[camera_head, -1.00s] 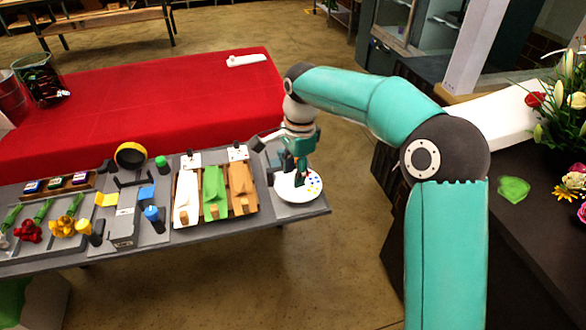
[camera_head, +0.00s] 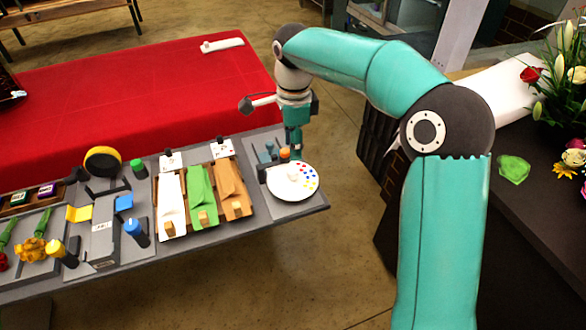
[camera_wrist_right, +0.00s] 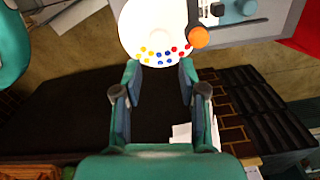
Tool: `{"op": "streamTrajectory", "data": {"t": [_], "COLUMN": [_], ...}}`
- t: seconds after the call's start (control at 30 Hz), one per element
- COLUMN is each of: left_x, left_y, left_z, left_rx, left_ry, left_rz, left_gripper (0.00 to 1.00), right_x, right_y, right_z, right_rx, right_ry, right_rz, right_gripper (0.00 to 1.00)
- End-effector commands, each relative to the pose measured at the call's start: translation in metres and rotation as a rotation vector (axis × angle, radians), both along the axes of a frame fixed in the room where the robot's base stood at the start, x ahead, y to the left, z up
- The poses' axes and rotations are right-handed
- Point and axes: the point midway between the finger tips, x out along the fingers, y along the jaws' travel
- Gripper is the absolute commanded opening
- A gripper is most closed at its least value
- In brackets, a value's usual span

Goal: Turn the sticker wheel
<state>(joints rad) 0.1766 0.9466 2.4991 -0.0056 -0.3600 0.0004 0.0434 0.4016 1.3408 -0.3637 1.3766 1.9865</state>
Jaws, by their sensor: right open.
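The sticker wheel (camera_head: 290,184) is a white disc with colored dots along its right part and a white hub in the middle. It sits at the right end of the grey table. It also shows at the top of the right wrist view (camera_wrist_right: 153,22), its dots facing the jaws. My right gripper (camera_head: 295,145) points down by the wheel's far edge, partly hidden by its own wrist. In the right wrist view my right gripper (camera_wrist_right: 160,82) is open and empty, with its fingertips just short of the wheel's dotted rim. My left gripper is not in view.
An orange knob (camera_head: 284,154) stands close by the wheel's far rim. White, green and orange wraps (camera_head: 202,196) lie in a rack left of the wheel. A blue-capped bottle (camera_head: 135,232) and tape holder (camera_head: 103,161) stand further left.

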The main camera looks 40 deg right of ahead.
Motion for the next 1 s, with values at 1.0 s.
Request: {"op": "streamTrajectory", "data": {"t": [1.0], "left_x": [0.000], "left_y": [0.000], "left_z": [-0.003], "left_rx": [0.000], "left_ry": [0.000], "left_rz": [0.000], "left_gripper": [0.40], "right_x": [0.003], "right_y": [0.001], "right_z": [-0.081], "right_rx": [0.000], "right_ry": [-0.001], "right_rz": [0.004], "right_gripper": [0.14]}}
